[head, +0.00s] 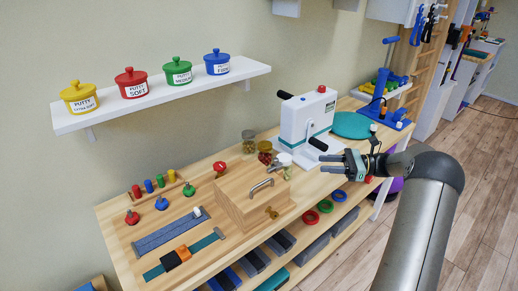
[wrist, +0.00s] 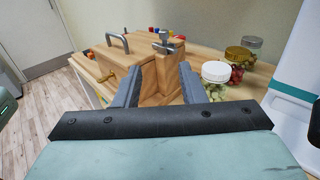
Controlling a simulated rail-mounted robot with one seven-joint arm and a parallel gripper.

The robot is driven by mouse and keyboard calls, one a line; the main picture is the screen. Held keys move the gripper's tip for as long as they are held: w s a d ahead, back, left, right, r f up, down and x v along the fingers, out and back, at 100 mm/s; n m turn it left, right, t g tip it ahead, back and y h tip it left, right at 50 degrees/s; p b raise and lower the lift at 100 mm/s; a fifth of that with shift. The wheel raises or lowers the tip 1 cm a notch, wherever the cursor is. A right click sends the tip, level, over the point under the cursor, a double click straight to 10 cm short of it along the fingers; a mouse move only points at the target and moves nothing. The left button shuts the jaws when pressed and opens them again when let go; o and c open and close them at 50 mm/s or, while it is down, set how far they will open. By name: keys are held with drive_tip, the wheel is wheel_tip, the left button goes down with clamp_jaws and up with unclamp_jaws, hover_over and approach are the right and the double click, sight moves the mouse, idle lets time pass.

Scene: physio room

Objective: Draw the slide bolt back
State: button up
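In the head view the bolt is not clear. My gripper (head: 324,163) is right of the box, apart from it. Its two fingers (wrist: 158,84) are spread with nothing held; the block shows between them, farther off.
A white-lidded jar (wrist: 215,72) and other jars (head: 248,141) stand close behind the box. A white crank machine (head: 305,120) stands right of them. Strap boards (head: 168,232) and knobs fill the left bench. A shelf (head: 160,95) with putty pots hangs above.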

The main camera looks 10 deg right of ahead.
drive_tip(key=p, duration=0.3)
approach(276, 159)
drive_tip(key=x, duration=1)
drive_tip(key=shift+w+f, duration=0.1)
drive_tip(key=shift+f, duration=0.1)
